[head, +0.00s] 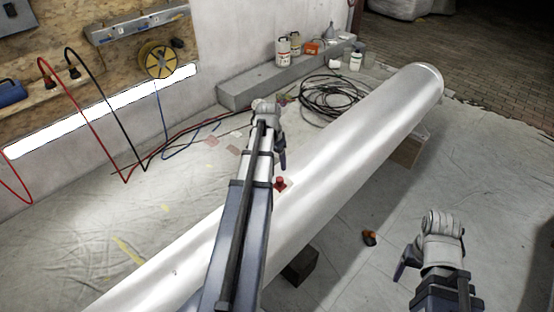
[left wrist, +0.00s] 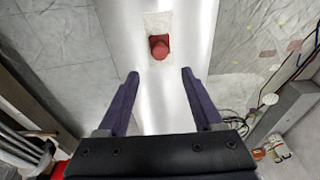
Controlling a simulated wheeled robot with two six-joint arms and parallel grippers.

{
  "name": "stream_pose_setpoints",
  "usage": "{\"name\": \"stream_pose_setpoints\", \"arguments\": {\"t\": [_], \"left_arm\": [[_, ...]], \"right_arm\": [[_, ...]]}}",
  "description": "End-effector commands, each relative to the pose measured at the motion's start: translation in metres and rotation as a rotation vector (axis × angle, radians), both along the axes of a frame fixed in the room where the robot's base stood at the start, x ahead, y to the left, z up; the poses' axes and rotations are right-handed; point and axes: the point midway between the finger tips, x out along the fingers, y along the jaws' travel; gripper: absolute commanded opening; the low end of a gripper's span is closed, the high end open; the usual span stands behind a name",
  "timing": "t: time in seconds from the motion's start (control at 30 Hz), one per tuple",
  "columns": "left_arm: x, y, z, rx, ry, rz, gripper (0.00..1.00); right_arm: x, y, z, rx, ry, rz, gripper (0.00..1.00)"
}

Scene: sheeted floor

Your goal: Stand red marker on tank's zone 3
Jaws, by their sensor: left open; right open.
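The tank (head: 345,145) is a long, pale, shiny cylinder lying diagonally across the head view. The red marker (head: 280,183) is on its upper surface, just right of my left arm. In the left wrist view the marker (left wrist: 159,46) sits on a pale square patch (left wrist: 157,22) on the tank and appears upright. No zone number is readable. My left gripper (left wrist: 160,74) is open and empty, its fingers pointing towards the marker, which lies beyond the tips and between their lines. My right gripper (head: 403,268) is open and empty, right of the tank.
Dark blocks (head: 301,266) and a brown block (head: 407,150) stand under the tank. A small orange and black object (head: 369,238) lies on the floor to its right. Coiled black cable (head: 330,95) and a grey ledge with bottles (head: 288,50) are behind. Floor at right is mostly clear.

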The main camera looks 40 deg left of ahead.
Motion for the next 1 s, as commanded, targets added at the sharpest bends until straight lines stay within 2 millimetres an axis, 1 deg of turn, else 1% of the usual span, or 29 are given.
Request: {"name": "stream_pose_setpoints", "arguments": {"t": [0.27, 0.33, 0.37, 0.47, 0.5, 0.57, 0.6, 0.67, 0.7, 0.77, 0.8, 0.9, 1.0], "left_arm": [[0.0, -0.001, -0.001, 0.0, 0.0, -0.001, 0.67], [0.001, -0.009, -0.001, -0.001, 0.004, -0.007, 0.67], [0.002, -0.017, -0.001, -0.001, 0.007, -0.012, 0.67], [0.007, -0.06, -0.001, -0.002, 0.026, -0.038, 0.67], [0.008, -0.084, -0.002, -0.002, 0.039, -0.052, 0.67], [0.007, -0.124, -0.002, 0.001, 0.057, -0.075, 0.67], [0.005, -0.151, -0.002, 0.004, 0.071, -0.089, 0.67], [0.0, -0.189, -0.003, 0.012, 0.091, -0.111, 0.67], [-0.005, -0.213, -0.003, 0.018, 0.102, -0.122, 0.67], [-0.015, -0.248, -0.003, 0.03, 0.12, -0.142, 0.67], [-0.023, -0.269, -0.003, 0.038, 0.13, -0.154, 0.67], [-0.045, -0.318, -0.003, 0.062, 0.153, -0.182, 0.67], [-0.068, -0.357, -0.003, 0.087, 0.168, -0.205, 0.67]], "right_arm": [[0.0, 0.0, -0.001, 0.0, 0.0, 0.0, 0.72], [0.0, 0.0, -0.001, 0.0, 0.0, 0.0, 0.72], [0.0, 0.0, -0.001, 0.0, 0.0, 0.0, 0.72], [0.0, 0.0, -0.001, 0.0, 0.0, 0.0, 0.72], [0.0, 0.0, -0.001, 0.0, 0.0, 0.0, 0.72], [0.0, 0.0, -0.001, 0.0, 0.0, 0.0, 0.72], [0.0, 0.0, -0.001, 0.0, 0.0, 0.0, 0.72], [0.0, 0.0, -0.001, 0.0, 0.0, 0.0, 0.72], [0.0, 0.0, -0.001, 0.0, 0.0, 0.0, 0.72], [0.0, 0.0, -0.001, 0.0, 0.0, 0.0, 0.72], [0.0, 0.0, -0.001, 0.0, 0.0, 0.0, 0.72], [0.0, 0.0, -0.001, 0.0, 0.0, 0.0, 0.72], [0.0, 0.0, -0.001, 0.0, 0.0, 0.0, 0.72]]}}
